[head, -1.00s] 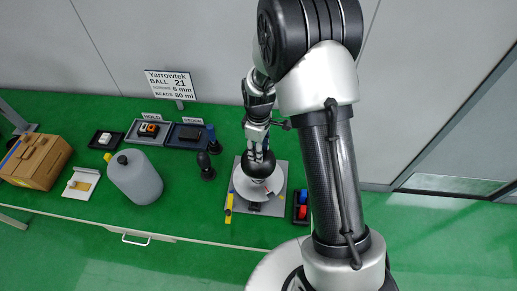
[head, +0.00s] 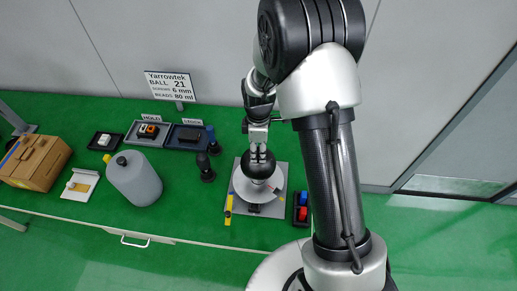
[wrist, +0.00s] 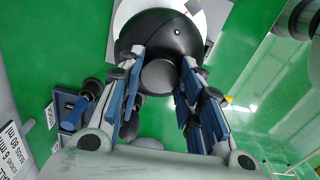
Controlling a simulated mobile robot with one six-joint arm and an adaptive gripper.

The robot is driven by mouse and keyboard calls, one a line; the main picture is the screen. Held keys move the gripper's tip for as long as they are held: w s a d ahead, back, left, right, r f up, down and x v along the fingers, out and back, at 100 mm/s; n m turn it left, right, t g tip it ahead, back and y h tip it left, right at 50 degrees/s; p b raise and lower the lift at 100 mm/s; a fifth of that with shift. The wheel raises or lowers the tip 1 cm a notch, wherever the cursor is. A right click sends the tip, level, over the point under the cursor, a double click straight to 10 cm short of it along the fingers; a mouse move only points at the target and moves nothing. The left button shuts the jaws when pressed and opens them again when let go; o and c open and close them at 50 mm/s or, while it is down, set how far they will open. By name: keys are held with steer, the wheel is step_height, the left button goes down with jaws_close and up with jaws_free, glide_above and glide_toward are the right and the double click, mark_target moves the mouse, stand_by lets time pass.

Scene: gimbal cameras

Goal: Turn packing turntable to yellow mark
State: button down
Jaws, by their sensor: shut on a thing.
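The turntable is a white disc (head: 243,188) on a grey square base plate (head: 272,208). A small reddish mark (head: 277,190) shows at the disc's right edge. A yellow strip (head: 228,206) lies at the plate's left edge; I cannot tell whether it is the yellow mark.
A tray with red and blue pieces (head: 302,213) stands close right of the plate. A dark upright tool (head: 205,170) stands left. Further left are a grey bottle (head: 134,180), labelled trays (head: 184,146) and a cardboard box (head: 35,160). The green bench front is clear.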

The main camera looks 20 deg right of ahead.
steer(key=c, duration=1.1)
jaws_free()
step_height(320, 180, up, 12)
